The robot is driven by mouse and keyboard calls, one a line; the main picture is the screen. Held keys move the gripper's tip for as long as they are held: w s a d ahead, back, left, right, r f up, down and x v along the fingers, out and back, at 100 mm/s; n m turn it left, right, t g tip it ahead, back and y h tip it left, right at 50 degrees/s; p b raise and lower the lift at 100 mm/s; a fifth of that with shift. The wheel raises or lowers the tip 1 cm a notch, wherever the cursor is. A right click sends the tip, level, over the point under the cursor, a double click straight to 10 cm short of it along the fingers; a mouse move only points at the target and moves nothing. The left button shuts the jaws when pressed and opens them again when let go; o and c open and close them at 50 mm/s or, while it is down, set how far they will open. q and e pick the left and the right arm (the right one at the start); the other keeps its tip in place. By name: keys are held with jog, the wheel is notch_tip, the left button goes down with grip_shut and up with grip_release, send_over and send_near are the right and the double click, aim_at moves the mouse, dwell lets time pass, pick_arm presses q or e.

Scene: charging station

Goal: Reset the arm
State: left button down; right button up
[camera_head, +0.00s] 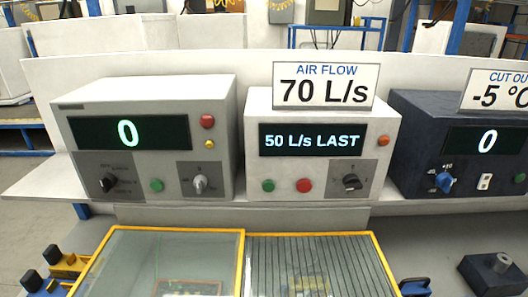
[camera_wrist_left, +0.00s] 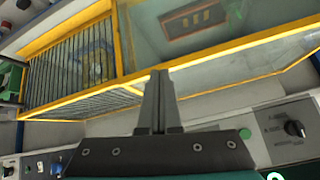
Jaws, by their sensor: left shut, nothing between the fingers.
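My left gripper (camera_wrist_left: 160,76) shows only in the left wrist view. Its two fingers are pressed together, with nothing between them. The fingertips overlap the yellow frame of a glass-topped case (camera_wrist_left: 225,52) in that picture; I cannot tell whether they touch it. In the head view neither arm shows. My right gripper is not in view.
Three instrument boxes stand on a shelf: a left one (camera_head: 210,110) reading 0, a middle one (camera_head: 252,170) reading "50 L/s LAST", and a dark one (camera_head: 420,120). An "AIR FLOW 70 L/s" sign (camera_head: 325,86) tops the middle one. The yellow-framed case (camera_head: 240,265) lies in front.

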pick_arm(q)
jog(key=s+a+f+n+g, duration=0.15)
jog(key=s+g, duration=0.35)
jog(key=s, duration=0.6)
notch_tip(320, 180, down, 30)
jog(key=s+b, duration=0.1)
jog(key=b, duration=0.8)
jog(key=s+a+f+g+b, duration=0.1)
jog(key=s+f+b, duration=0.4)
jog(key=s+f, duration=0.3)
jog(key=s+a+f+g+b, duration=0.1)
jog(key=s+f+b, duration=0.3)
jog(key=f, duration=1.2)
jog(key=s+a, duration=0.1)
jog(key=s, duration=0.3)
jog(key=shift+f+m+y+b, duration=0.15)
jog(key=shift+m+y+b, duration=0.15)
jog(key=shift+m+b, duration=0.05)
